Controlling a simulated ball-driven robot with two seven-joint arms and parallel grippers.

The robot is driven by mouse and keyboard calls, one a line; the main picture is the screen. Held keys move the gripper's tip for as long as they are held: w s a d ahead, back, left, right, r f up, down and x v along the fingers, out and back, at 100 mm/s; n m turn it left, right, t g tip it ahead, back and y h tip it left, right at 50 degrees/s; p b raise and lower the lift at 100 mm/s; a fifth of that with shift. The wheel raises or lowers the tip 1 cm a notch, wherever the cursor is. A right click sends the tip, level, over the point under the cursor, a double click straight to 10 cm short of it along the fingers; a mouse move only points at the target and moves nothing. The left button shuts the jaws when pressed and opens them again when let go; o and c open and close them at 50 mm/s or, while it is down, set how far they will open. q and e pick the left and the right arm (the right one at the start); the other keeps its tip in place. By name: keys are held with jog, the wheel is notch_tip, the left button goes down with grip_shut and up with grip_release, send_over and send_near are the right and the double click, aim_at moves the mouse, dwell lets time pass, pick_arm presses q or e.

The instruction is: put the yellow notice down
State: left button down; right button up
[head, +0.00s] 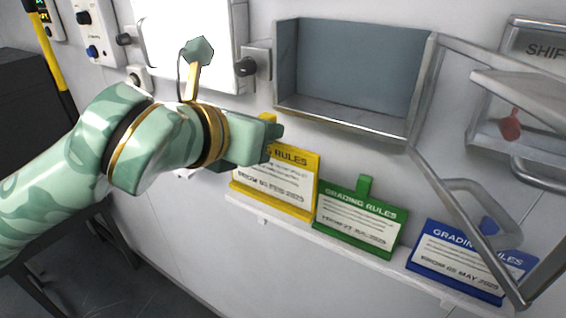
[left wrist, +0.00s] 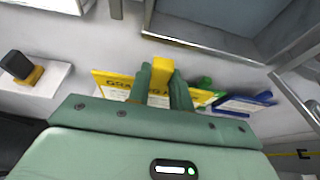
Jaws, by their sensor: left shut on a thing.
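The yellow notice (head: 290,190) is a yellow-edged card headed with "RULES", upright at the left end of a narrow white ledge (head: 340,250). My left gripper (head: 272,130) is shut on the yellow tab at its top. In the left wrist view the two fingers of my left gripper (left wrist: 165,85) close around the yellow tab (left wrist: 161,64), and the yellow notice (left wrist: 112,82) shows behind them. Its lower edge appears at the ledge; I cannot tell whether it bears on it. My right gripper is in neither view.
A green notice (head: 358,222) and a blue notice (head: 468,262) stand to the right on the ledge. Above is an open grey box (head: 350,75) on the wall. Metal bars (head: 450,185) cross at the right, near the blue notice.

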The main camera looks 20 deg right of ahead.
pick_arm(q)
jog(key=w+d+f+p, duration=0.3)
jog(key=w+f+p, duration=0.4)
jog(key=w+f, duration=0.3)
jog(key=shift+w+d+f, duration=0.15)
jog(key=shift+w+f, duration=0.2)
jog(key=shift+f, duration=0.55)
jog(key=shift+f, duration=0.2)
jog(key=c, duration=1.3)
grip_release()
jog(key=shift+r, duration=0.1)
jog(key=shift+o, duration=0.2)
